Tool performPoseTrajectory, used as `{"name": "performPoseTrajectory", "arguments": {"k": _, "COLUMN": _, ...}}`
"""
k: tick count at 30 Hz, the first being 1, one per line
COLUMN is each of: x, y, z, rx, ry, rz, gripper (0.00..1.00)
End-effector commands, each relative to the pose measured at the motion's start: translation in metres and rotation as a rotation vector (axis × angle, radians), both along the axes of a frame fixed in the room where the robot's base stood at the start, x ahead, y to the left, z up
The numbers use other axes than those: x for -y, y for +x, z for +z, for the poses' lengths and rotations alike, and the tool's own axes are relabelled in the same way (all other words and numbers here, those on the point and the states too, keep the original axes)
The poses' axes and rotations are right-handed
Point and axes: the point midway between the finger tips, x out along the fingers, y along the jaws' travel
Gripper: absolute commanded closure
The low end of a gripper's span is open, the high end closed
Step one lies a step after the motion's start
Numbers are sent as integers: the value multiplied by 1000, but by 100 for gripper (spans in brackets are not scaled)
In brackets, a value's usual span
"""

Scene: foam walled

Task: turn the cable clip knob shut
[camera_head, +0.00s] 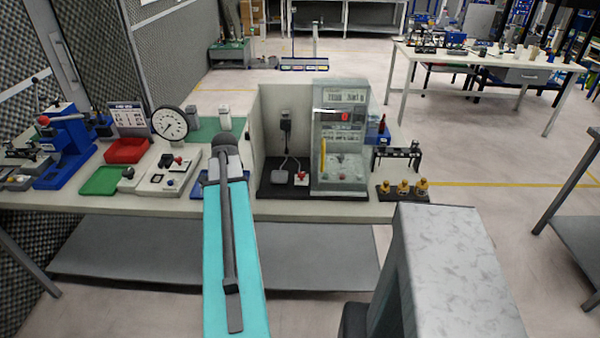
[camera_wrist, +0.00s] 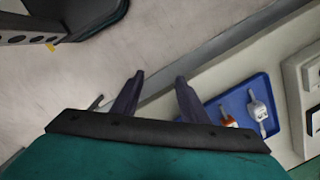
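My gripper (camera_wrist: 160,77) shows in the wrist view with its two dark fingers apart and nothing between them. It is over the grey floor beside the bench edge. In the head view my arm reaches to the bench and its far end hides the fingers. I cannot tell which part is the cable clip knob. Small red knobs show on a cream box (camera_head: 165,180) left of my arm and on a black base (camera_head: 278,188) right of it. In the wrist view a blue tray (camera_wrist: 236,98) right of the fingers holds a red-and-white piece (camera_wrist: 228,121) and a white tagged piece (camera_wrist: 257,112).
A clear-fronted tester (camera_head: 341,135) stands beside a cream wall panel (camera_head: 268,110). A dial gauge (camera_head: 170,124), red bin (camera_head: 126,151), green tray (camera_head: 100,181) and blue press (camera_head: 65,145) stand at left. Several brass pieces (camera_head: 403,189) stand at right.

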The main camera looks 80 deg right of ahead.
Motion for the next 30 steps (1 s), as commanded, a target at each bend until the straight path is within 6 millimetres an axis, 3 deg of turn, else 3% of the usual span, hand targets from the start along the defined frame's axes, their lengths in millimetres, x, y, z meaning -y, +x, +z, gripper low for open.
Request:
{"name": "performPoseTrajectory", "arguments": {"k": 8, "x": 47, "y": -69, "z": 55, "rx": 2, "ry": -57, "rz": -203, "gripper": 60}}
{"name": "performPoseTrajectory", "arguments": {"k": 18, "x": 115, "y": -138, "z": 128, "rx": -194, "ry": -282, "rz": -133, "gripper": 60}}
{"name": "performPoseTrajectory", "arguments": {"k": 24, "x": 137, "y": -163, "z": 164, "rx": -298, "ry": -368, "rz": -95, "gripper": 60}}
{"name": "performPoseTrajectory", "arguments": {"k": 30, "x": 139, "y": -166, "z": 172, "rx": -322, "ry": -387, "rz": -82, "gripper": 60}}
